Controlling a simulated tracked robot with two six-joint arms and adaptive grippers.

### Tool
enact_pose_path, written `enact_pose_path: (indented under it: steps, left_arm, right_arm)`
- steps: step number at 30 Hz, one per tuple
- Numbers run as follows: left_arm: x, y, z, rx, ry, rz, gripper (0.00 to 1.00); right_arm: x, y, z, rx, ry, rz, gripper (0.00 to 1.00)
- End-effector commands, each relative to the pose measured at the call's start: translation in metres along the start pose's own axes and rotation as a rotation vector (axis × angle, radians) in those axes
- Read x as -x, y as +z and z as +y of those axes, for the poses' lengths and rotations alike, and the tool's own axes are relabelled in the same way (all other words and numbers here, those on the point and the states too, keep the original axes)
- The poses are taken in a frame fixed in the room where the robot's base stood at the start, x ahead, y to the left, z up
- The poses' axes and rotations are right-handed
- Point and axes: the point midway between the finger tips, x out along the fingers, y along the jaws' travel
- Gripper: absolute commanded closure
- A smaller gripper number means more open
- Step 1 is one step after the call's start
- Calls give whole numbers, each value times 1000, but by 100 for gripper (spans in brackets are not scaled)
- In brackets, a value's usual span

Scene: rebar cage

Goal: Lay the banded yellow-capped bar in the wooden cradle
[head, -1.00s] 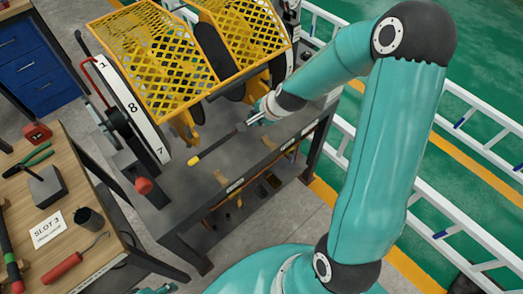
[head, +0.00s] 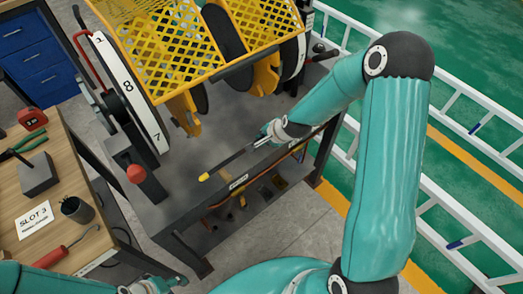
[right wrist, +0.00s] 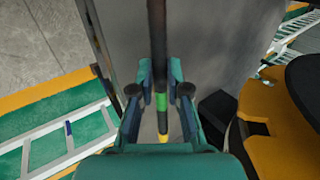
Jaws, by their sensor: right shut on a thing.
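The dark bar (head: 230,162) has a yellow cap (head: 204,177) at its left end. It lies slantwise along the front edge of the grey steel table; I cannot tell whether it touches anything below. My right gripper (head: 268,134) is shut on its right part. In the right wrist view the bar (right wrist: 157,45) runs between the fingers of my right gripper (right wrist: 160,90), with a green band (right wrist: 161,102) and yellow below it. I cannot clearly make out the wooden cradle. My left gripper (head: 160,284) is at the bottom edge, its jaws unclear.
The grey table (head: 180,215) carries a yellow mesh guard (head: 160,50) and a numbered white dial (head: 128,85) behind the bar. A red knob (head: 136,174) stands to the left. A wooden bench (head: 90,235) with tools is at far left, white ladder rails (head: 465,130) at right.

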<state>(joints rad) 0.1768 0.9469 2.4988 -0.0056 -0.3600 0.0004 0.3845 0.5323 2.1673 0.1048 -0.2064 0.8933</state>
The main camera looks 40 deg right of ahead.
Motion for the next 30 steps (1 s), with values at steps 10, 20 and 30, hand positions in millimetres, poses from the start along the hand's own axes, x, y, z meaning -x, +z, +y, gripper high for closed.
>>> enact_pose_path:
  steps: [10, 20, 30]
  left_arm:
    - [-30, 0, -11, 0, 0, 0, 55]
    - [-29, 0, -10, 0, 0, 0, 55]
    - [-30, 0, -11, 0, 0, 0, 55]
  right_arm:
    - [-35, 0, 22, 0, -3, 2, 100]
    - [-35, 0, 22, 1, -3, 1, 100]
    - [-36, 1, 23, 1, 0, -1, 74]
